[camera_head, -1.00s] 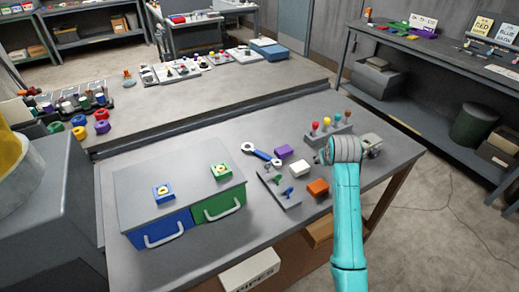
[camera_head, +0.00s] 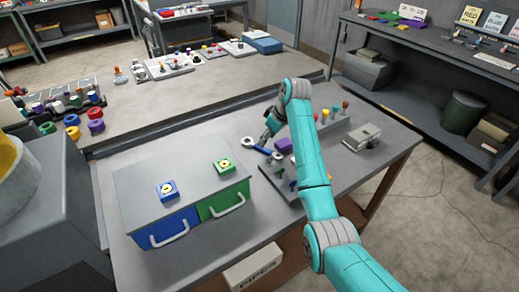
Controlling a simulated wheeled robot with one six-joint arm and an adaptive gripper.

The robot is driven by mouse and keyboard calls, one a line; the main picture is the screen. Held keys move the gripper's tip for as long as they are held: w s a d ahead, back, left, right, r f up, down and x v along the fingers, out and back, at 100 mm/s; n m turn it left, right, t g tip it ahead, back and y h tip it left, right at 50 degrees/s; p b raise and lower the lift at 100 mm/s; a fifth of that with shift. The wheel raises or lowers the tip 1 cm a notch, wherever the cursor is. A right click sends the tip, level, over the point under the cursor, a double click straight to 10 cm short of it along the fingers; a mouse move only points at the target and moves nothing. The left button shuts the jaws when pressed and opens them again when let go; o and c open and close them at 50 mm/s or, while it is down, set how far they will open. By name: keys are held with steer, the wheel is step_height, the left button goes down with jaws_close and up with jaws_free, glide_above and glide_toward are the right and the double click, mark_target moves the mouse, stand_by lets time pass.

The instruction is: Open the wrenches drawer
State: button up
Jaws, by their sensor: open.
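A grey two-drawer cabinet (camera_head: 140,182) stands on the left of the workbench. Its blue drawer (camera_head: 150,237) and green drawer (camera_head: 235,203) look shut, each with a pale bar handle. A blue block (camera_head: 166,191) with a yellow mark sits on top over the blue drawer, and a green block (camera_head: 224,167) over the green one. I cannot read which drawer is for wrenches. A blue-handled wrench (camera_head: 262,149) lies on the bench right of the cabinet. My gripper (camera_head: 268,138) is open above the bench near the wrench, behind and right of the cabinet, apart from the handles.
My arm covers part of the small parts right of the wrench. A rack of coloured knobs (camera_head: 332,119) and a grey box (camera_head: 362,137) stand at the bench's right. A lettered box (camera_head: 254,269) sits under the front edge. Space before the drawers looks clear.

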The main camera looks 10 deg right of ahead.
mark_target(261, 149)
steer(key=shift+x, duration=2.7)
steer(key=shift+f, duration=0.15)
steer(key=shift+s, duration=0.1)
jaws_close()
